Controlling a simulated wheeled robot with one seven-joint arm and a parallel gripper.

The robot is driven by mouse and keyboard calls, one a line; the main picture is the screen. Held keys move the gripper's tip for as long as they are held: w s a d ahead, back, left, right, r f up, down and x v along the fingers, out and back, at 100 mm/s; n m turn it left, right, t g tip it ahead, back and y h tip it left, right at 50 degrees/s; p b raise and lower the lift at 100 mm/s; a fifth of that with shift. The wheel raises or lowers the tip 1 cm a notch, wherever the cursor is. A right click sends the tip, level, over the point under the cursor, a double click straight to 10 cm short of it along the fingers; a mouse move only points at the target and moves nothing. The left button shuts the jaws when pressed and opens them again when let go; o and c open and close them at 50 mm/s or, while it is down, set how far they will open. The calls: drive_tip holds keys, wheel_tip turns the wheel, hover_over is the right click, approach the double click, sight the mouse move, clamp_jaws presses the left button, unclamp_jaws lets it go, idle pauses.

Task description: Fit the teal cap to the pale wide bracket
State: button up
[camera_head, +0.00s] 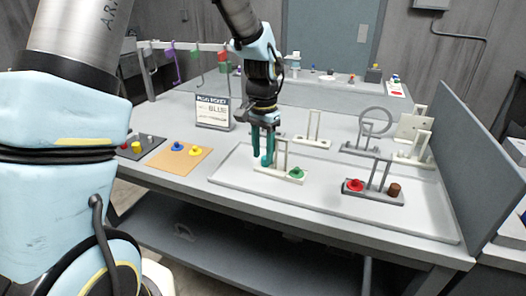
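My gripper (263,153) points down over the front tray, with two dark teal fingers set slightly apart. A small brighter teal piece (266,161) shows at the fingertips and looks like the teal cap. I cannot tell whether the fingers grip it or it only sits beside them. Right beside the fingertips stands a pale bracket (281,168) with an upright frame on a flat base. A green cap (297,173) sits on the right end of that base. The fingers hide the bracket's left end.
A grey bracket (376,196) with a red cap (354,186) and a brown cap (394,190) stands to the right. More brackets (312,141) stand behind. A grey panel (430,165) bounds the right.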

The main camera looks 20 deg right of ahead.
drive_tip(key=shift+o, duration=0.8)
wheel_tip(320, 180, up, 11)
drive_tip(key=b, duration=0.2)
drive_tip(key=shift+f, duration=0.1)
drive_tip(key=s+a+f+n, duration=0.1)
drive_tip(key=a+f+n, duration=0.1)
drive_tip(key=a, duration=0.8)
drive_tip(key=s+a+f+n+t, duration=0.1)
drive_tip(key=a+f+n, duration=0.2)
drive_tip(key=a, duration=0.7)
drive_tip(key=s+a+f+n, duration=0.2)
drive_tip(key=a+n, duration=0.4)
drive_tip(key=a, duration=0.4)
drive_tip(key=shift+f+t, duration=0.3)
drive_tip(key=shift+f, duration=0.4)
